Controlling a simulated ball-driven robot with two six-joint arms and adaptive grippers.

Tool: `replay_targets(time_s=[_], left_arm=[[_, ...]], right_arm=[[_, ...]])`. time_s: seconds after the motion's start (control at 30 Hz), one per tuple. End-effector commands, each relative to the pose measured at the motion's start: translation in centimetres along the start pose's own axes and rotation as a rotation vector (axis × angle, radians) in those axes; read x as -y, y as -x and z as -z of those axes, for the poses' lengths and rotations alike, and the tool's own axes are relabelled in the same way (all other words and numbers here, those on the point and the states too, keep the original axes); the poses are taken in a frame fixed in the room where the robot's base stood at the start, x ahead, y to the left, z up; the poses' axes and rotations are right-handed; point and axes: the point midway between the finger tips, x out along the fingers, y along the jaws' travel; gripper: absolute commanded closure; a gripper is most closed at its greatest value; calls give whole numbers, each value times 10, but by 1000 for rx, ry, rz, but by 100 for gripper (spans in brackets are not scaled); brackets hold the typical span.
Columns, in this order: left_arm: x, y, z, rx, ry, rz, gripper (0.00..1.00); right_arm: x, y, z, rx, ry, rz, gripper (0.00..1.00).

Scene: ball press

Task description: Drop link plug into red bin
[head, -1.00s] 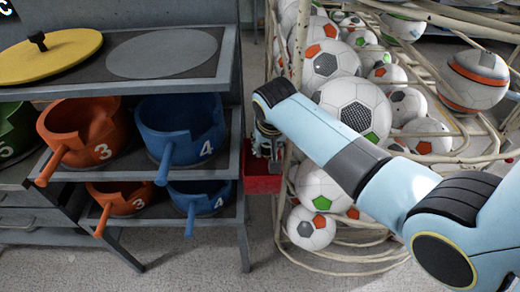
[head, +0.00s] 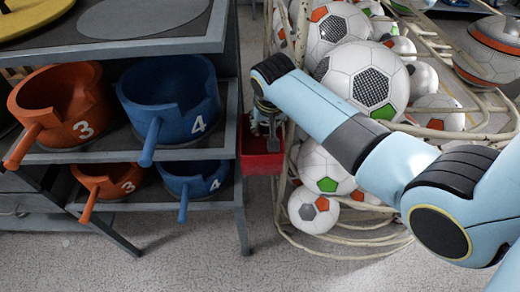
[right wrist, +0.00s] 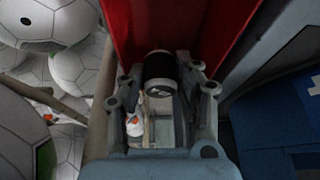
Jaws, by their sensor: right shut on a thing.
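My right gripper (head: 268,128) is at the red bin (head: 262,161), in the gap between the shelf and the ball cage. In the right wrist view, my right gripper (right wrist: 160,88) is shut on a short black cylinder with a pale marking, which I take as the link plug (right wrist: 160,68). The red walls of the bin (right wrist: 215,35) show just beyond and around the plug in that view. I cannot tell how deep the plug is relative to the bin's rim. In the head view the plug is not discernible. My left gripper is out of view.
A grey shelf (head: 239,110) with orange pots (head: 62,105) and blue pots (head: 170,100) stands just left of the bin. A wire cage (head: 345,228) full of soccer balls (head: 362,75) stands close on the right. Bare floor (head: 215,262) lies in front.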

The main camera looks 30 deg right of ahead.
Motion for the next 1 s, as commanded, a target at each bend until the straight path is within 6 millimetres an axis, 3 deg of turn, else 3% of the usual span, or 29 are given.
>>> replay_targets(time_s=[0.2, 0.23, 0.4, 0.77, 0.87, 1.0], left_arm=[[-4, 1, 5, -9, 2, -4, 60], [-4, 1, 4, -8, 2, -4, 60], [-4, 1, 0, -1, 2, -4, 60], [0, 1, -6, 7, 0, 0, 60], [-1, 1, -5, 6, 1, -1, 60], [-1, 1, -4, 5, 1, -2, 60]], right_arm=[[0, 1, 1, -1, 0, 0, 100], [0, 1, 1, -1, 0, 0, 65], [0, 1, 1, -1, 0, 0, 43], [0, 4, 0, -1, 0, 0, 42], [0, 14, 0, -2, 0, 1, 42], [1, 43, 1, -4, 0, 2, 42]])
